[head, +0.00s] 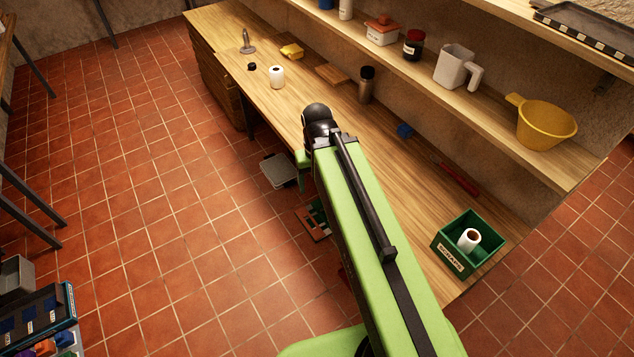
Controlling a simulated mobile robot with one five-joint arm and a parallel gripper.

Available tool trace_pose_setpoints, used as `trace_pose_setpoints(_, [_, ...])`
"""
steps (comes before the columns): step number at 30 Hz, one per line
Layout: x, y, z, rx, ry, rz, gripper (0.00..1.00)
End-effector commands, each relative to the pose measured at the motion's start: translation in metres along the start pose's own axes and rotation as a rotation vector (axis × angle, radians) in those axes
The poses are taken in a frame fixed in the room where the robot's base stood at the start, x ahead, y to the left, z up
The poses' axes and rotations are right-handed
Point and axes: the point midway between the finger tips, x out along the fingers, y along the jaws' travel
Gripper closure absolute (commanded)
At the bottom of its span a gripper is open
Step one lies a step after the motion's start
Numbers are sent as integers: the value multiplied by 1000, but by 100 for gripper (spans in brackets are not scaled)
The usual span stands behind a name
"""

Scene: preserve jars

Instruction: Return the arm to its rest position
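My green arm reaches up from the bottom of the head view and ends in a dark, rounded joint near the front edge of the wooden workbench (290,106). My gripper is not visible; it is hidden behind or below the arm's end, so I cannot see its fingers or whether it holds anything.
On the bench are a white roll (276,77), a dark bottle (366,85) and a green bin (478,262) holding another white roll (468,239). A shelf above holds a white pitcher (452,67) and a yellow pan (546,125). The tiled floor (150,200) at left is largely clear.

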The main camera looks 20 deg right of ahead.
Motion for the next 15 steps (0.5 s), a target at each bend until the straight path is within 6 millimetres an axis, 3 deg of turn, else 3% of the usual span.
trace_pose_setpoints(5, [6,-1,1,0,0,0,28])
trace_pose_setpoints(12, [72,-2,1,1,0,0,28])
trace_pose_setpoints(15, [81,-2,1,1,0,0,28])
